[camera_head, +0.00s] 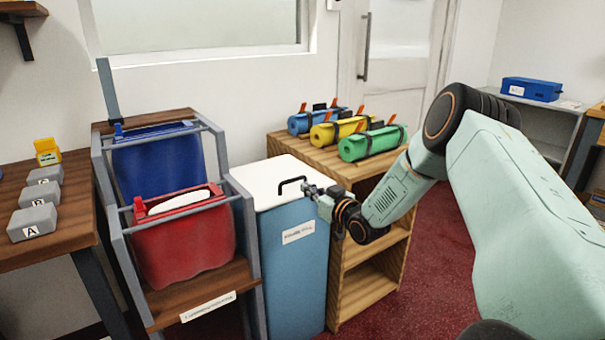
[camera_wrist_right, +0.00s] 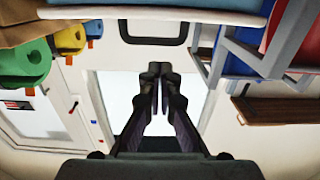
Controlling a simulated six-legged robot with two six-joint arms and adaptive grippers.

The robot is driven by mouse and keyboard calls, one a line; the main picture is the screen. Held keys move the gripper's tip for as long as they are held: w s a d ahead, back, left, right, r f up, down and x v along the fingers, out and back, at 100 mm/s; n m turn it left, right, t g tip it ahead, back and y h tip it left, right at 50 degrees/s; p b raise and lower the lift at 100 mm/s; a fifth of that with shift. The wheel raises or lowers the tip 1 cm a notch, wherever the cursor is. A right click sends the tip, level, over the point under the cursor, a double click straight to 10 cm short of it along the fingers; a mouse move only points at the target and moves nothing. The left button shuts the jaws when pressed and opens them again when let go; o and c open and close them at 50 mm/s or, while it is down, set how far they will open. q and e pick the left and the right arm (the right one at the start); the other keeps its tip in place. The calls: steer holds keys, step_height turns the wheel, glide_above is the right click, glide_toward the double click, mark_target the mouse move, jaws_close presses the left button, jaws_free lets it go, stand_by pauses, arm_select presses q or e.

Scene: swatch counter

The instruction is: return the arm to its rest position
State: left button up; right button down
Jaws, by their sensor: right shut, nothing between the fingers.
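My right arm comes in from the right in the head view. My right gripper (camera_head: 312,190) is shut and empty, beside the black handle (camera_head: 292,185) on the white lid of a blue bin (camera_head: 300,255). I cannot tell whether the fingertips touch the handle. In the wrist view the two fingers (camera_wrist_right: 153,75) are together with nothing between them, and the handle (camera_wrist_right: 153,38) shows beyond them near the top. My left gripper is not in view.
A rack with a blue bag (camera_head: 160,165) and a red bag (camera_head: 185,245) stands left of the bin. A wooden shelf (camera_head: 350,172) with rolled mats stands to its right. Grey blocks (camera_head: 33,222) sit on the left table. Red floor (camera_head: 440,260) is open at the right.

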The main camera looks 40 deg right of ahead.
steer(key=shift+s+a+f, duration=0.1)
steer(key=shift+s+f, duration=0.2)
steer(key=shift+s, duration=0.25)
steer(key=shift+s+f, duration=0.3)
steer(key=shift+s, duration=0.25)
steer(key=s+a+f+m+g+y+p, duration=0.1)
steer(key=s+a+f+m+g, duration=0.2)
steer(key=s+a+f+g, duration=1)
steer(key=s+a+f+n+g, duration=0.1)
steer(key=s+a, duration=0.3)
steer(key=s, duration=0.6)
steer(key=s+a+f+n+g+p, duration=0.1)
steer(key=s+a+f, duration=0.3)
steer(key=s, duration=0.6)
steer(key=s+a+f+n+g+p, duration=0.1)
steer(key=s+a+f+g, duration=0.1)
steer(key=s+a, duration=0.4)
steer(key=s, duration=0.5)
steer(key=shift+f, duration=0.15)
